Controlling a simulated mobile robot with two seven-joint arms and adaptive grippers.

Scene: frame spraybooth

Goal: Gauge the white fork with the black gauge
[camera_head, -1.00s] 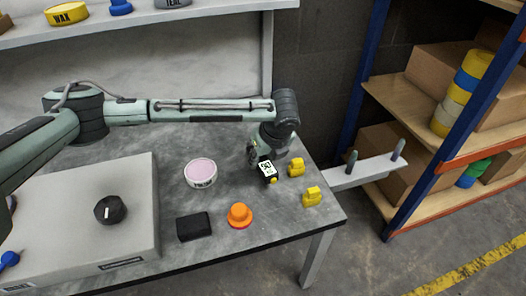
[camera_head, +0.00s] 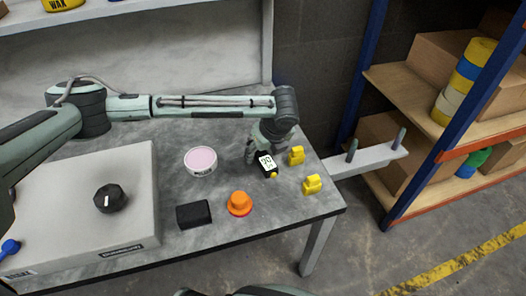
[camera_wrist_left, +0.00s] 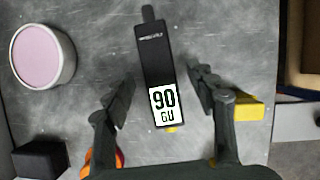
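The black gauge (camera_wrist_left: 152,65) has a white screen reading 90 GU and a yellow spot at its near end. In the head view the gauge (camera_head: 267,165) is at the table's right part, under my left gripper (camera_head: 262,150). In the left wrist view my left gripper (camera_wrist_left: 162,85) is open, one finger on each side of the gauge, with a gap on both sides. A white bar (camera_head: 370,163) with two upright grey pegs juts out right of the table; I cannot tell whether it is the white fork. My right gripper is not in view.
Near the gauge are two yellow blocks (camera_head: 312,184), an orange knobbed piece (camera_head: 239,204), a black block (camera_head: 193,214) and a tub with a pink top (camera_head: 201,161). A large pale box (camera_head: 60,200) fills the left. Shelving (camera_head: 450,130) stands at the right.

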